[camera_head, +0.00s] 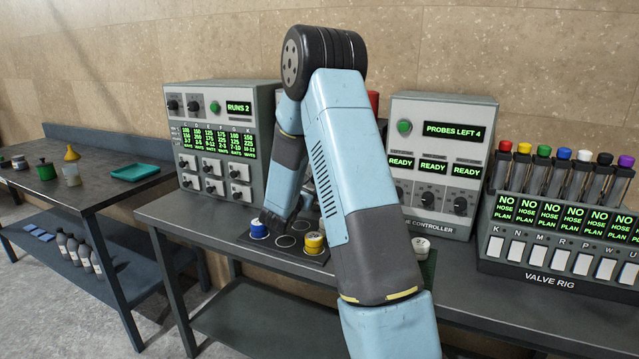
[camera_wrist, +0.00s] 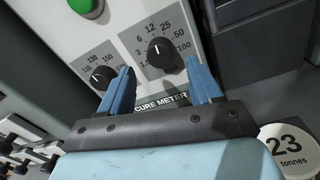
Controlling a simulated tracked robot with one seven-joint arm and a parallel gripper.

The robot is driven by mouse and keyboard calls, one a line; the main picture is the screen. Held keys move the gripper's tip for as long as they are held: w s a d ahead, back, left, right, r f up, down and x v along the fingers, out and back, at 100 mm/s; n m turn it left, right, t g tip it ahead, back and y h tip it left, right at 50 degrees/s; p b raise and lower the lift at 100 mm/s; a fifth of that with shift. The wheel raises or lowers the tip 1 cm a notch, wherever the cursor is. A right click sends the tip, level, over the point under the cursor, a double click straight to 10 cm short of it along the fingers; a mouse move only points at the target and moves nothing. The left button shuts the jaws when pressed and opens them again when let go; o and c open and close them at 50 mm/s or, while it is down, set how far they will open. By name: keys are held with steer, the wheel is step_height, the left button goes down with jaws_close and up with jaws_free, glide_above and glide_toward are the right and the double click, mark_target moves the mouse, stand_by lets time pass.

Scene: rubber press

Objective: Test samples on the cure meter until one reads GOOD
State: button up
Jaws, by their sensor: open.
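The cure meter (camera_wrist: 150,30) fills the upper part of the wrist view, with a green button (camera_wrist: 88,6) at the top. In the head view my arm hides most of the meter. A blue-and-white sample (camera_head: 259,229) and yellow samples (camera_head: 314,241) sit on a dark tray (camera_head: 262,244).
A panel reading RUNS 2 (camera_head: 238,107) stands at left. The controller (camera_head: 440,150) reads PROBES LEFT 4 and three READY. The valve rig (camera_head: 550,279) with several capped tubes stands at right. A side table (camera_head: 105,192) holds a green tray (camera_head: 136,172).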

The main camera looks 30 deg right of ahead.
steer(key=shift+x, duration=1.85)
steer(key=c, duration=1)
